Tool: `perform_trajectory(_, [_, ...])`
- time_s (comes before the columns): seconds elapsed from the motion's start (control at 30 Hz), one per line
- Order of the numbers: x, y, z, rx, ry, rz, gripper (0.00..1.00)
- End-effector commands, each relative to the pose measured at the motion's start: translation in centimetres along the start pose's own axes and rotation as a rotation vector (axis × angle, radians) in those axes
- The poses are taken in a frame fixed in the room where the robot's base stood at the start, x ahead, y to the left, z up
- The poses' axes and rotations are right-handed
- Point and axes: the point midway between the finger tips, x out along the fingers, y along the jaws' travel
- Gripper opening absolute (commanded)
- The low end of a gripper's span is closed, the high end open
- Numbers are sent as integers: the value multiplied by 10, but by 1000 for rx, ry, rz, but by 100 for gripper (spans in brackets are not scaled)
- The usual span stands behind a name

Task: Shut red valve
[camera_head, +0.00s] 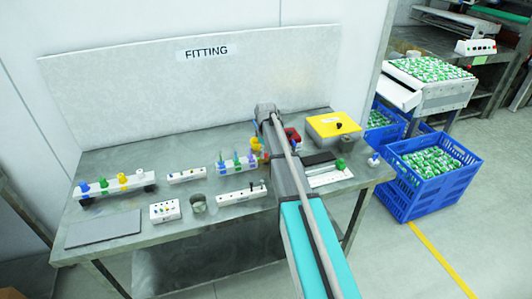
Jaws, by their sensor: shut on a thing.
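A red part (293,135), which looks like the red valve, shows just right of my arm on the workbench (140,165). My arm covers part of it, so I cannot tell its handle's position. My arm reaches up over the middle of the bench, and its far joint is near the back panel. My gripper's jaws are hidden behind the arm, so their contact with the red part cannot be seen. A yellow part (257,146) shows just left of the arm.
Left of my arm are a rack of coloured knobs (115,184), a grey cup (198,204) and several small white blocks. A yellow-topped box (333,125) stands right of it. Blue crates (410,200) stand on the floor at the right. The bench's front left has a grey plate (103,229).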

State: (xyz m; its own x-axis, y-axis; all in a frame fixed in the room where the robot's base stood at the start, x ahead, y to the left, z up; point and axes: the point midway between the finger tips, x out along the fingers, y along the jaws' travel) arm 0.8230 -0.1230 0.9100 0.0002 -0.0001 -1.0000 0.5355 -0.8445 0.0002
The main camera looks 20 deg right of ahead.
Motion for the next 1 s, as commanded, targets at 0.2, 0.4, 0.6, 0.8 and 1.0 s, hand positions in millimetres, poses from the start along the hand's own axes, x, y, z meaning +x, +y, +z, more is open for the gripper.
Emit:
perform_trajectory(0.2, [0, 0, 0, -138, -1, 0, 4])
perform_trajectory(0.4, [0, 0, 0, -204, -1, 0, 4])
perform_trajectory(0.6, [0, 0, 0, -222, 0, -1, 4])
perform_trajectory(0.8, [0, 0, 0, -221, 0, -1, 4])
perform_trajectory(1.0, [0, 0, 0, -220, 0, -1, 77])
